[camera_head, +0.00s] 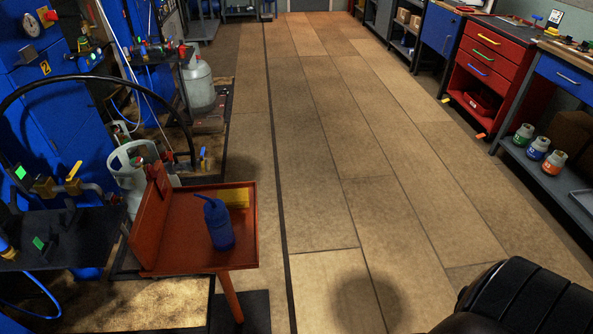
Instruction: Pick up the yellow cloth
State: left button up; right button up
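A flat yellow piece, which looks like the yellow cloth (236,198), lies in the red tray (185,258) at its far right corner. A blue squeeze bottle (219,229) stands in the same tray, just in front of the yellow piece and left of its near edge. The bottle may hide a small part of it. Neither of my grippers shows in the head view.
The tray stands on a red post (230,297). Gas cylinders (198,84), hoses and blue cabinets (55,125) crowd the left. The tiled floor (335,130) in the middle is clear. A red drawer cabinet (485,58) and a shelf with small canisters (537,148) line the right.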

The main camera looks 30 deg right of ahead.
aim_at(238, 198)
jog(key=i+j+z, duration=0.2)
jog(key=z, duration=0.25)
jog(key=i+j+z, duration=0.1)
jog(key=j+z, duration=0.35)
jog(key=i+l, duration=0.05)
jog(key=l, duration=0.05)
